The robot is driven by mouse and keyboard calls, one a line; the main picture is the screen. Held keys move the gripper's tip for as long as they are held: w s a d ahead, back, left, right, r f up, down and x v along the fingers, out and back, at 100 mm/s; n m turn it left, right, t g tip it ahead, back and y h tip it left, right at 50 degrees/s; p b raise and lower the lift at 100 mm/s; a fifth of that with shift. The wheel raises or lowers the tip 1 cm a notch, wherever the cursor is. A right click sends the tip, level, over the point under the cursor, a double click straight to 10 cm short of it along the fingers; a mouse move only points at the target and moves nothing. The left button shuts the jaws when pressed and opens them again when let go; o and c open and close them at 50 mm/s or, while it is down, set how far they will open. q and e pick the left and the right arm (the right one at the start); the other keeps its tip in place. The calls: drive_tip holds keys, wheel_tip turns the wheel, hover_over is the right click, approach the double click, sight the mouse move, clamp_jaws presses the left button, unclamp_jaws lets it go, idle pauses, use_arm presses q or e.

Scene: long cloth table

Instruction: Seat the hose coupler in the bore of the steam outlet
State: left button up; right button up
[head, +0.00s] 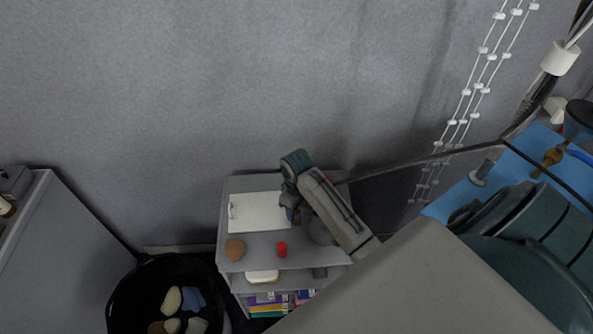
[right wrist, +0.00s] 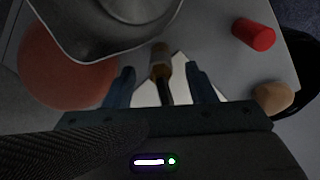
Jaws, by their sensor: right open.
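My right gripper (head: 293,212) hangs over the top of a small grey shelf unit. In the right wrist view its two blue fingers (right wrist: 162,76) are open and apart. Between them shows a slim amber-and-dark piece (right wrist: 160,62); it may be the hose coupler, but I cannot be sure. I cannot tell whether a finger touches it. In the head view the arm hides it. On the blue surface at the right stand a brass-coloured piece (head: 553,157) and a grey upright piece (head: 485,168); I cannot tell whether either is the steam outlet. My left gripper is not in view.
The shelf unit (head: 262,252) bears a white panel (head: 258,212), a red cylinder (head: 282,249) and a brown lump (head: 235,250). A metal vessel (right wrist: 110,22) and an orange round thing (right wrist: 60,70) lie close to the fingers. A black basket (head: 135,300) stands left.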

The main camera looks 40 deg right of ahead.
sight(297, 216)
wheel_tip(297, 216, down, 5)
drive_tip(key=shift+p, duration=0.7)
clamp_jaws()
drive_tip(key=shift+r, duration=0.1)
drive_tip(key=shift+r+b, duration=0.4)
drive_tip(key=shift+r, duration=0.35)
drive_tip(key=shift+r+b, duration=0.3)
drive_tip(key=shift+r, duration=0.35)
drive_tip(key=s+a+b, duration=0.1)
drive_tip(key=s+a, duration=0.1)
drive_tip(key=s, duration=0.2)
drive_tip(key=s+a+r+b, duration=0.1)
drive_tip(key=s+a, duration=0.2)
drive_tip(key=s, duration=0.1)
drive_tip(key=s+a+b, duration=0.1)
drive_tip(key=s+a, duration=0.2)
drive_tip(key=s, duration=0.1)
drive_tip(key=shift+s+r, duration=0.15)
drive_tip(key=shift+r, duration=0.25)
drive_tip(key=shift+s+a+b, duration=0.35)
drive_tip(key=shift+s+b, duration=0.1)
drive_tip(key=shift+s, duration=0.15)
